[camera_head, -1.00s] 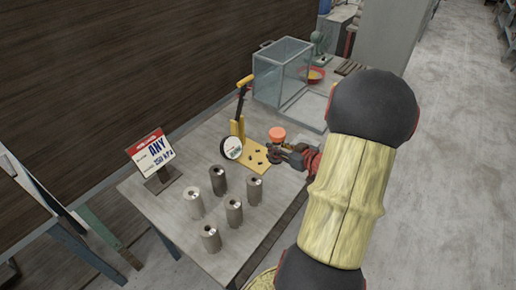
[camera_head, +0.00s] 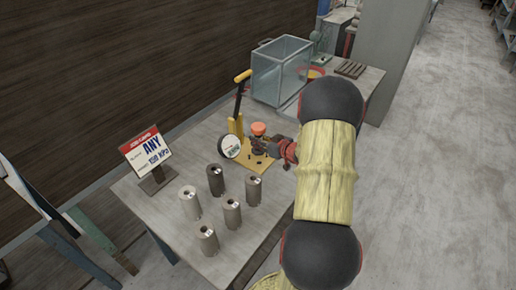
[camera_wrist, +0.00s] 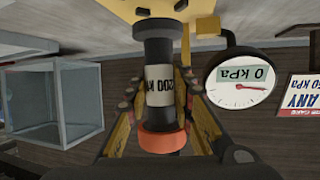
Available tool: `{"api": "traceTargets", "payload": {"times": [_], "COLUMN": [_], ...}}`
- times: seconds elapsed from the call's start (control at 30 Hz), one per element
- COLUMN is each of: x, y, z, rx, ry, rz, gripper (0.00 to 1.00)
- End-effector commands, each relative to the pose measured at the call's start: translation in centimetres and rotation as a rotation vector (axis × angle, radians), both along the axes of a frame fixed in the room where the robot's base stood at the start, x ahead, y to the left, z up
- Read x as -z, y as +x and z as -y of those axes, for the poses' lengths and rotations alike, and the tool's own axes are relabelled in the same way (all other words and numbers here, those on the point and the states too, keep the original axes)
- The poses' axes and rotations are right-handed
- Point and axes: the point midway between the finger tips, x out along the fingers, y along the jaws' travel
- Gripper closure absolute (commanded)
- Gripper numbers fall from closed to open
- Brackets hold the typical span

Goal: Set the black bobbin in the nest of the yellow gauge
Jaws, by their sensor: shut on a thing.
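The black bobbin (camera_wrist: 158,52) has a pale label reading about "200 k" and an orange end; in the wrist view it is between the fingers of my gripper (camera_wrist: 160,88), which is shut on it. The head view shows its orange top (camera_head: 259,128) upright over the yellow gauge (camera_head: 262,163). In the upside-down wrist view the bobbin's flanged black foot is close to the yellow base plate (camera_wrist: 125,8); I cannot tell whether they touch. The gauge's round dial (camera_wrist: 241,85) reads 0 kPa. My gripper (camera_head: 262,146) partly hides the plate and its nest.
Several grey metal cylinders (camera_head: 232,213) stand on the table in front of the gauge. A sign (camera_head: 147,152) reading "ANY 150 kPa" is at the left. A clear box (camera_head: 281,72) is behind. A black lever with a yellow handle (camera_head: 242,77) rises beside the dial.

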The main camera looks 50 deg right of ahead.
Motion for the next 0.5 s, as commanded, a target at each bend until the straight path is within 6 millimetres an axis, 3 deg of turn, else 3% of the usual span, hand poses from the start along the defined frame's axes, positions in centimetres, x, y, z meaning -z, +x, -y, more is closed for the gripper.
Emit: {"api": "traceTargets", "payload": {"times": [0.3, 0.5], "x": [3.7, 3.8], "y": [0.7, 0.8], "z": [0.3, 0.3], "rx": [0.0, 0.0], "ry": [0.0, -0.001], "rz": [0.001, 0.002], "gripper": [1.0, 1.0]}}
